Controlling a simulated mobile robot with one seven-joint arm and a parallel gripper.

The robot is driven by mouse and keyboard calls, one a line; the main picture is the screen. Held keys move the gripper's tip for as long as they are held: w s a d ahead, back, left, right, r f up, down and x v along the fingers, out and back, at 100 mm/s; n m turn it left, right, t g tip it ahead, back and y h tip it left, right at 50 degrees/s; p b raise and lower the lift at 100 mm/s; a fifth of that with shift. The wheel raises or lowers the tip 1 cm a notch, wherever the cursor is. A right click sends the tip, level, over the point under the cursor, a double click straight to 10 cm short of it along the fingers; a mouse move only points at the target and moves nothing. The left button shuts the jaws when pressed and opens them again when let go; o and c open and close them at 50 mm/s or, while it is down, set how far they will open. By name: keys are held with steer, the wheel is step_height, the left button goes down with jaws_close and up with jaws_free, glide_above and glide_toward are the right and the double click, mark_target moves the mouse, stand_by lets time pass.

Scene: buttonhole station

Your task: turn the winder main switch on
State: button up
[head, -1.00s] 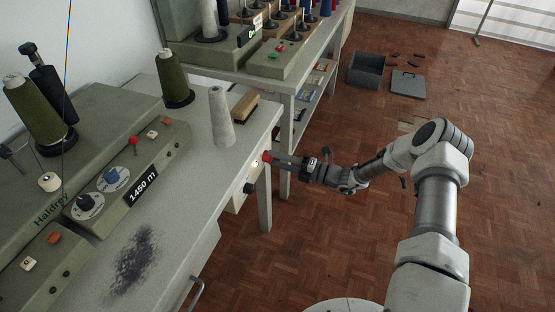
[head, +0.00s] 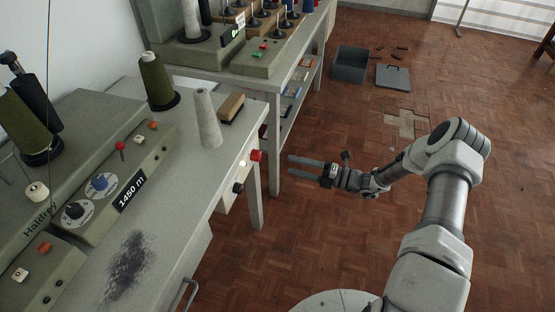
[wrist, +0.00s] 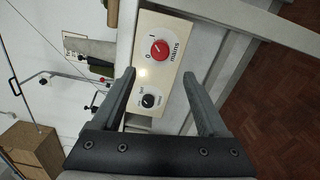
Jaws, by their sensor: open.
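The red mains knob (head: 256,155) sticks out from a small panel on the end of the winder bench. In the wrist view the red knob (wrist: 160,50) sits on a cream panel (wrist: 175,75) marked "mains", "0" and "I". I cannot tell surely which mark its pointer faces. A smaller black knob (wrist: 148,101) is on the same panel, and it also shows in the head view (head: 238,188). My gripper (head: 290,166) is open and empty, to the right of the red knob with a clear gap. In the wrist view its fingertips (wrist: 159,73) point towards the panel.
The winder bench (head: 165,215) carries a grey cone (head: 207,118), a brush (head: 231,107), a green spool (head: 157,82) and a control box reading "1450 m" (head: 131,191). A second bench stands behind. The floor (head: 330,225) around my gripper is clear.

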steer(key=v, duration=0.7)
stand_by(0.3)
